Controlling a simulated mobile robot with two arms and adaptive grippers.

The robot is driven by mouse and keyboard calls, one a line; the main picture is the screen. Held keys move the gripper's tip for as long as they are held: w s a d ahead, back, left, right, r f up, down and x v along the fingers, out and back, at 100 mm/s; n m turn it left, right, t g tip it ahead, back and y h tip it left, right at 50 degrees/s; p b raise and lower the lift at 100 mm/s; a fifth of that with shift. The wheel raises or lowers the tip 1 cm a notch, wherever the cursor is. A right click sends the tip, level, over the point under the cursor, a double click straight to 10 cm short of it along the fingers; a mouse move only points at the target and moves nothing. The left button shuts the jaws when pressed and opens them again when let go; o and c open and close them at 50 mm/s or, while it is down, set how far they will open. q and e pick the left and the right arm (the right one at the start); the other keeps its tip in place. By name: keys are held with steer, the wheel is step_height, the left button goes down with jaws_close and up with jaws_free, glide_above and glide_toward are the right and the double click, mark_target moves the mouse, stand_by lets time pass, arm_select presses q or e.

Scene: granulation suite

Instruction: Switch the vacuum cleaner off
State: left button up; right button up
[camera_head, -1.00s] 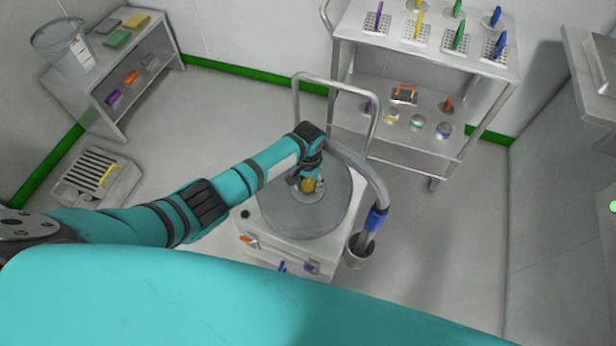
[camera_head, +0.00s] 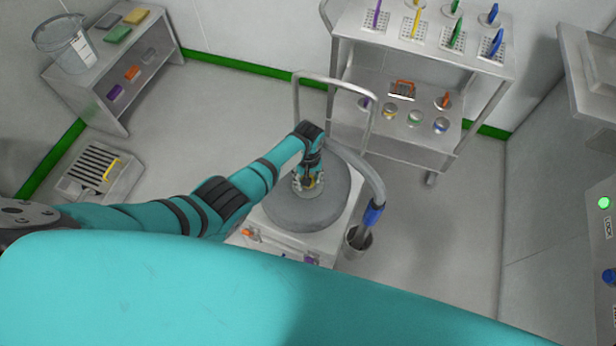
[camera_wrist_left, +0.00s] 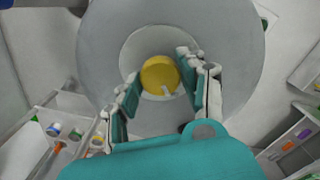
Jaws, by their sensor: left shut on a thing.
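The vacuum cleaner is a white, boxy body (camera_head: 340,232) with a round grey top (camera_head: 290,212). A yellow round knob (camera_wrist_left: 160,75) with a pale pointer mark sits on a light disc at the middle of the top. My left gripper (camera_head: 308,184) comes down over this knob, largely hiding it in the head view. In the left wrist view, the gripper's two fingers (camera_wrist_left: 158,82) are on either side of the knob, shut on it. The pointer mark lies toward the knob's lower edge there. My right gripper is not in view.
A grey hose with a blue cuff (camera_head: 373,214) curves down the vacuum's right side into a metal cup (camera_head: 356,246). A push handle (camera_head: 297,100) rises behind. A steel trolley (camera_head: 400,155) stands behind right; a shelf (camera_head: 122,112) stands at left. A panel with a green lamp (camera_head: 604,203) is at right.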

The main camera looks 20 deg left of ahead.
arm_select(q)
steer(key=shift+w, duration=0.1)
steer(key=o, duration=1.2)
step_height(320, 180, up, 12)
stand_by(0.4)
